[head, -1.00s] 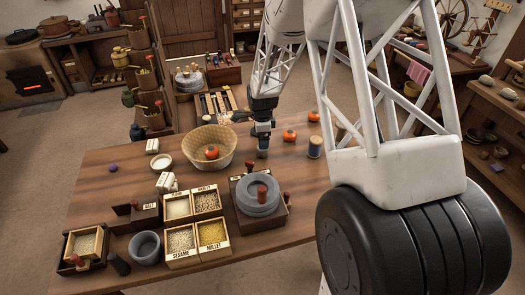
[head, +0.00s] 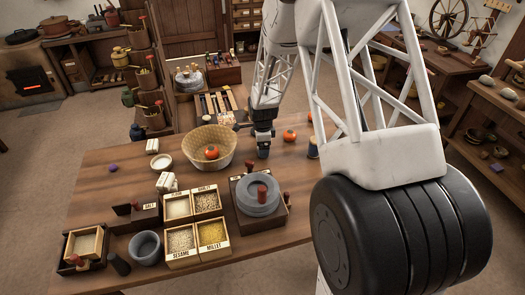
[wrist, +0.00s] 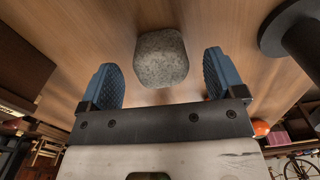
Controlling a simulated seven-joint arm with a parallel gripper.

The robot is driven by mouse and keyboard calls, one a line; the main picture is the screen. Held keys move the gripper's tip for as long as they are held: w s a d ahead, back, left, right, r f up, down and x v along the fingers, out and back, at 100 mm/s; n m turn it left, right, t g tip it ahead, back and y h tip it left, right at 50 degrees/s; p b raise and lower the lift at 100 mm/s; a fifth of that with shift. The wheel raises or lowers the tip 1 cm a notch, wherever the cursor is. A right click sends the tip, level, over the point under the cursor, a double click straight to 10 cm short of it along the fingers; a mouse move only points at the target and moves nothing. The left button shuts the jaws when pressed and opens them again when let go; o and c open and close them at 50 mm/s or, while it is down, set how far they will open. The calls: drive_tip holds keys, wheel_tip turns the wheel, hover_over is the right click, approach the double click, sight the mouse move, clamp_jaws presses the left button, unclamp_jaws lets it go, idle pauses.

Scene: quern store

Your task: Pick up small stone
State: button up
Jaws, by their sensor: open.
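The small stone (wrist: 161,58) is a grey, speckled, rounded block on the wooden table in the wrist view. It lies between and just beyond the two blue fingertips, with a gap on each side. My gripper (wrist: 160,72) is open and empty. In the head view my gripper (head: 263,152) points down close to the tabletop, to the right of the wicker basket. I cannot make out the stone there; the gripper seems to hide it.
The basket (head: 230,144) holds an orange fruit (head: 211,152). The hand quern (head: 258,194) stands in front of my gripper, with grain boxes (head: 182,240) left of it. Another orange fruit (head: 290,135) and a partly hidden spool (head: 313,150) lie to the right.

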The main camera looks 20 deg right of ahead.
drive_tip(key=shift+f, duration=1.2)
drive_tip(key=c, duration=1.2)
